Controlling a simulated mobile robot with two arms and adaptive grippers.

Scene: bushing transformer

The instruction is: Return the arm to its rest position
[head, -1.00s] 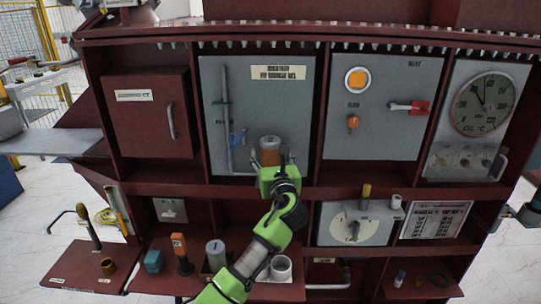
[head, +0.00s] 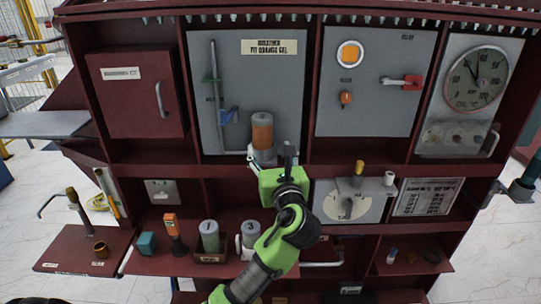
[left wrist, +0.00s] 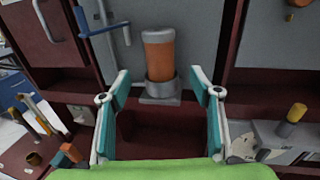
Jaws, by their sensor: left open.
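My left gripper (head: 270,160) is open and empty in front of the cabinet, below and in front of the orange canister. In the left wrist view its two teal-padded fingers (left wrist: 160,85) stand wide apart. The orange canister (head: 262,133) with a grey top stands upright in a grey holder on the middle panel. In the left wrist view the canister (left wrist: 159,55) shows upright beyond the fingers, with a gap to both. My green left arm comes up from the bottom of the head view. My right gripper is not in view.
A lower shelf holds grey cylinders marked 7 (head: 209,234) and 3 (head: 250,233), the latter close to my arm. A dial box (head: 348,205) is to the right. A red cabinet door (head: 139,108) is shut on the left. A side tray (head: 72,250) holds tools.

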